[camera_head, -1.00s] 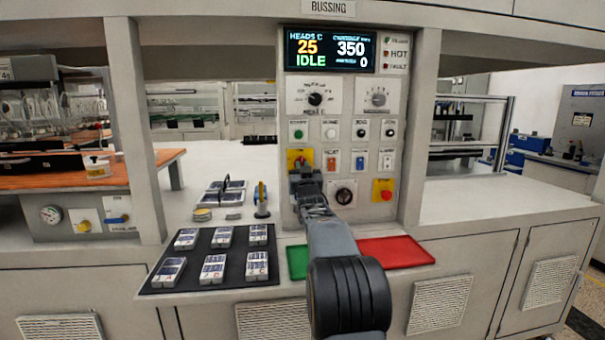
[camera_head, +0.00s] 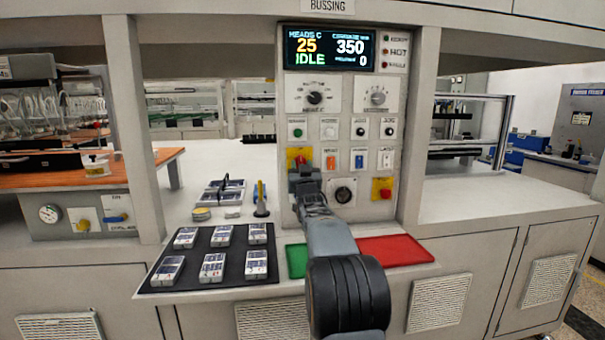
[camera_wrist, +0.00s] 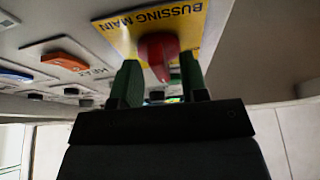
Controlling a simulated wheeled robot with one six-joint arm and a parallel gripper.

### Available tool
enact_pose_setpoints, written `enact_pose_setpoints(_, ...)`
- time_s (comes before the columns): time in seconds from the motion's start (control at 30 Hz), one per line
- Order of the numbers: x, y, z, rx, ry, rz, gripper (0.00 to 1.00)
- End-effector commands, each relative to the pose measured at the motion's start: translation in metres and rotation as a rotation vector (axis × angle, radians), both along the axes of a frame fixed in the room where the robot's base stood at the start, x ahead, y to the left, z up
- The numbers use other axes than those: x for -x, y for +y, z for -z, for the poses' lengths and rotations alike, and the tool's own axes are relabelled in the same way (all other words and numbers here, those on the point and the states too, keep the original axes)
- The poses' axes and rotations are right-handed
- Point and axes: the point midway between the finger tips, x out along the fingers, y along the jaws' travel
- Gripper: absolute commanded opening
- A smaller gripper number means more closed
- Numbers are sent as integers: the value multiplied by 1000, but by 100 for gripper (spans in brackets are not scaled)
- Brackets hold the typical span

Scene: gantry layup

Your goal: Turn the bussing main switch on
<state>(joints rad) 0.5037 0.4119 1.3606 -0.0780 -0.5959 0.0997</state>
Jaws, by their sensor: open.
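The bussing main switch is a red handle (camera_wrist: 158,55) on a yellow plate (camera_wrist: 185,25) lettered "BUSSING MAIN" in the wrist view. In the head view its yellow plate (camera_head: 299,157) shows at the lower left of the control panel, partly covered by my gripper (camera_head: 305,175). In the wrist view my gripper (camera_wrist: 158,85) is open, its two green fingers apart on either side of the red handle. I cannot tell whether either finger touches it. The panel display (camera_head: 330,48) is lit and reads "IDLE", with 25 and 350.
To the right of the switch are an orange HEAT rocker (camera_head: 330,161), other rockers, a black knob (camera_head: 343,192) and a red button on yellow (camera_head: 383,189). Below are a black mat (camera_head: 212,282) with several modules, a green tray (camera_head: 296,262) and a red tray (camera_head: 395,250).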

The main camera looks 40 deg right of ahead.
Motion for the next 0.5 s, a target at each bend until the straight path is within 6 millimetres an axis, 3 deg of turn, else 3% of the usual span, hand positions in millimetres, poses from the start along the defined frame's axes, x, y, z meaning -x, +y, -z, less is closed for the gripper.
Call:
enact_pose_setpoints(0.17,12,6,7,0,0,0,40)
enact_pose_setpoints(0.5,66,32,32,0,0,0,40)
